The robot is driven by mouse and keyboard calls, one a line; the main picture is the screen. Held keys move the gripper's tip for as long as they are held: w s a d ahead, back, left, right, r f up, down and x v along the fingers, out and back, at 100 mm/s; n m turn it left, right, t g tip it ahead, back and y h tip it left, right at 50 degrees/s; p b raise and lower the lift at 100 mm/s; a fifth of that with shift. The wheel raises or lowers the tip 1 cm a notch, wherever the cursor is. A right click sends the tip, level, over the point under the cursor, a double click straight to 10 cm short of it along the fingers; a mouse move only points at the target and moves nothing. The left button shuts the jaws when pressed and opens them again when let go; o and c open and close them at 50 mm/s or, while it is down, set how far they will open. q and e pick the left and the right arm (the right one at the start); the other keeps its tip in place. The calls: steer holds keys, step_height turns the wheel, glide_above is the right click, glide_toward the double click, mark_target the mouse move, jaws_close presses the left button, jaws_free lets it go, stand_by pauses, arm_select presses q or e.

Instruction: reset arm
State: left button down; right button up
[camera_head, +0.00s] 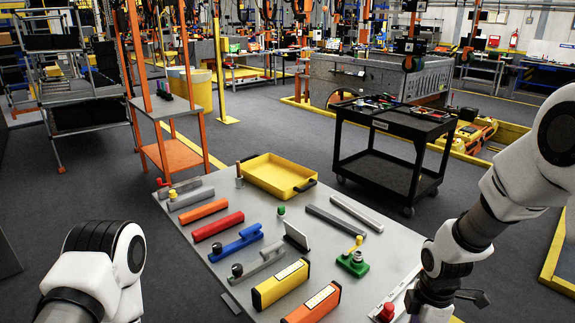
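My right arm comes in from the right edge, and its dark gripper (455,296) is low at the right, over the front right corner of the grey table (345,235). Dark finger parts stick out there, but their gap is not clear. A red-knobbed part (387,312) lies just left of it; I cannot tell whether they touch. My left arm (100,265) shows only as white and black links at the lower left, beside the table. Its gripper is out of view.
The table carries a yellow tray (247,173), a green block (353,263), a blue bar (236,243), a red bar (218,226) and two yellow and orange boxes (281,284) (313,304). A black cart (396,124) stands behind. An orange-framed stand (172,155) is at back left.

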steer(key=s+a+f+m+g, duration=0.15)
steer(key=s+f+m, duration=0.35)
steer(key=s+f, duration=0.7)
steer(key=s+a+f+m+g, duration=0.15)
steer(key=s+f+m, duration=0.25)
steer(key=s+f, duration=0.75)
steer(key=m+t, duration=0.1)
steer(key=m, duration=0.2)
steer(key=w+d+r+m+t, duration=0.1)
steer(key=m, duration=0.2)
steer(key=w+r+m+t, duration=0.1)
steer(key=m, duration=0.1)
steer(key=shift+d+r+m+b, duration=0.2)
steer(key=shift+m+b, duration=0.15)
steer(key=shift+m, duration=0.05)
steer(key=shift+s, duration=0.1)
